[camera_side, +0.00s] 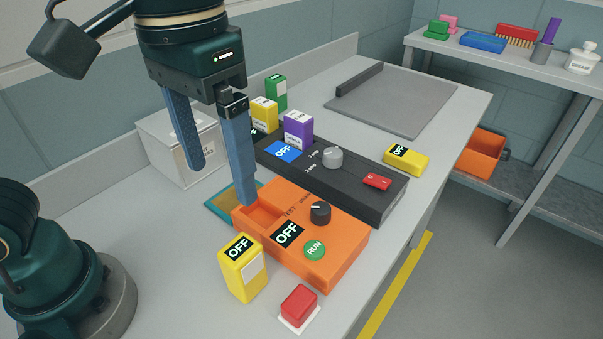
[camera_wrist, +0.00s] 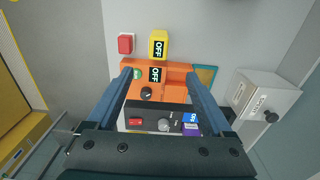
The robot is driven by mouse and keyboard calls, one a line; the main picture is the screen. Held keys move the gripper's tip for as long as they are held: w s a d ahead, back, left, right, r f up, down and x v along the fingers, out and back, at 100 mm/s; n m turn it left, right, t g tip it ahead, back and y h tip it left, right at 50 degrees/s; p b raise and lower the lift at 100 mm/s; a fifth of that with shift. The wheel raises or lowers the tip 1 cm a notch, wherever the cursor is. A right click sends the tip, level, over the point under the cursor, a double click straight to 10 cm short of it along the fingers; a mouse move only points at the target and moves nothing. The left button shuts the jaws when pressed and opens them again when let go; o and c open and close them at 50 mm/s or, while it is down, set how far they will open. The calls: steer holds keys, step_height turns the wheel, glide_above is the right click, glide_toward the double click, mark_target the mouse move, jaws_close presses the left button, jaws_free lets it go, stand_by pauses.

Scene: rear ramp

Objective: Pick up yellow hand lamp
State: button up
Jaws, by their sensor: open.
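Several yellow box-shaped things are in view, and I cannot tell for certain which is the hand lamp. One yellow box with a black OFF label (camera_side: 242,268) stands upright in front of the orange test box (camera_side: 335,260). It also shows in the wrist view (camera_wrist: 158,45), beyond the fingertips. A second yellow box (camera_side: 406,161) lies at the right, by the dark panel (camera_side: 385,207). A third yellow box (camera_side: 264,111) stands at the back, partly hidden. My gripper (camera_side: 221,186) is open and empty above the orange box's left end; the wrist view shows both fingers apart (camera_wrist: 160,74).
A red block (camera_side: 299,303) on a white pad sits at the front. A purple box (camera_side: 298,130) and a green box (camera_side: 276,92) stand behind. A white cabinet (camera_side: 180,150) is at left. A grey plate (camera_side: 400,105) lies at the back; the bench's right edge drops off.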

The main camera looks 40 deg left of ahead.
mark_target(246, 275)
steer(key=f, duration=2)
steer(key=shift+d+f, duration=0.2)
jaws_close()
